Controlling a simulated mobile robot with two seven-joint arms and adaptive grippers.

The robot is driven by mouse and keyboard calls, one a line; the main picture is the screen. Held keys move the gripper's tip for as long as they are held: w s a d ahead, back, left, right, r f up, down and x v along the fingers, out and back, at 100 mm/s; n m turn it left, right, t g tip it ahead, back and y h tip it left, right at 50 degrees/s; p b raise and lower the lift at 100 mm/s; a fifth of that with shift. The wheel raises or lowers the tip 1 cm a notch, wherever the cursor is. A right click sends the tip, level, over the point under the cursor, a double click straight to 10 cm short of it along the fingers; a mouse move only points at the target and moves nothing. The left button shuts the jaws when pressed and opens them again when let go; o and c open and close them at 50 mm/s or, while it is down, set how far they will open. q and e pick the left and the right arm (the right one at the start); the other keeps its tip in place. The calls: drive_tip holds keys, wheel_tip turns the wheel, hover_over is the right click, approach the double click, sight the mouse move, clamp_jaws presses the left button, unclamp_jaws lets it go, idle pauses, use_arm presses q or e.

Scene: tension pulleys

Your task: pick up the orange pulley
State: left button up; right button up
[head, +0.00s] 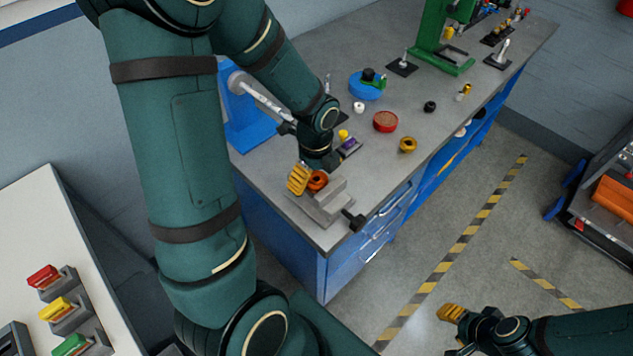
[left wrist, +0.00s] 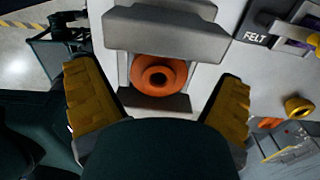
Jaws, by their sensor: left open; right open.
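The orange pulley (head: 317,180) sits at the grey vise-like block (head: 328,203) near the front corner of the workbench. In the left wrist view the pulley (left wrist: 159,76) lies between two grey jaws, its round hub and hole facing the camera. My left gripper (head: 305,180) is open over the vise. In the left wrist view its yellow fingers (left wrist: 160,108) stand apart on either side of the pulley, not visibly touching it. My right gripper (head: 452,330) is open and empty at the lower right, away from the bench.
On the workbench (head: 410,105) stand a red round tin (head: 385,121), a yellow ring-like part (head: 407,145), a blue round item (head: 366,86) and a green press (head: 440,40). A label reading FELT (left wrist: 255,37) is right of the vise. A side table with coloured switches (head: 58,308) is at left.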

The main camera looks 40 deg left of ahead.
use_arm(q)
drive_tip(key=shift+f, duration=0.6)
drive_tip(key=c, duration=1.3)
drive_tip(key=shift+c, duration=0.2)
